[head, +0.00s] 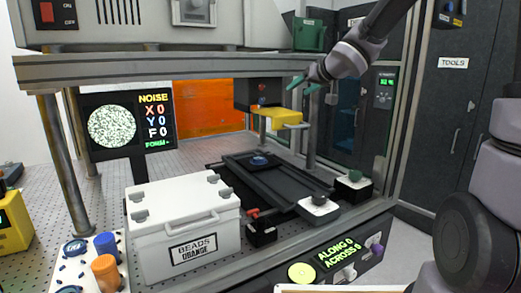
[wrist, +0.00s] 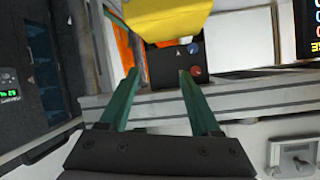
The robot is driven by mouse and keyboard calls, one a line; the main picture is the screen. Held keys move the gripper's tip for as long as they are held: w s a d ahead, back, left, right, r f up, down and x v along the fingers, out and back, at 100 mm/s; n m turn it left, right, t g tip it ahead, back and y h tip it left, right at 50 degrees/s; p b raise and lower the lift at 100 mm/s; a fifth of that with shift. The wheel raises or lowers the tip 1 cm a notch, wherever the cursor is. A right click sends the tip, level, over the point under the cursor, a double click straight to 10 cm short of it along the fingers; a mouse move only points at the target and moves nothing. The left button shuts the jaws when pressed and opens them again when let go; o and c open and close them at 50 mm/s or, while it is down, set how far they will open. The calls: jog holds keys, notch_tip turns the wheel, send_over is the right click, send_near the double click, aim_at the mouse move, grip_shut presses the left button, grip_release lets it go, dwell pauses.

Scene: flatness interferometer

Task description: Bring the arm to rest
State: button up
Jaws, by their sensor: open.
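My gripper (head: 294,83) is at the upper middle right of the head view, with green fingers pointing left. It is up in the air, in front of the upper shelf edge and above the dark stage. In the wrist view the two green fingers (wrist: 158,85) stand apart with nothing between them. My arm (head: 355,50) reaches in from the upper right. Beyond the fingers, a yellow part (wrist: 165,18) and a dark box with a red knob (wrist: 176,65) show in the wrist view.
A white box labelled beads orange (head: 150,240) stands at the front left. A dark stage (head: 285,180) lies below the yellow bracket (head: 278,116). A noise display (head: 125,122) stands at the left. A heavy shelf (head: 150,66) spans the top. Grey tool cabinets (head: 455,110) stand at right.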

jog(key=s+d+r+m+g+h, duration=0.1)
jog(key=s+d+m+h, duration=0.25)
jog(key=s+d, duration=0.4)
jog(key=s+d+r+m+h, duration=0.2)
jog(key=s+d+h, duration=0.3)
jog(key=d, duration=0.4)
jog(key=s+f+m+g+y, duration=0.1)
jog(key=s+f+g+y, duration=0.2)
jog(key=s, duration=1.3)
jog(key=shift+s+d+y, duration=0.15)
jog(key=shift+d+y, duration=0.15)
jog(key=shift+y, duration=0.35)
jog(key=shift+m, duration=0.25)
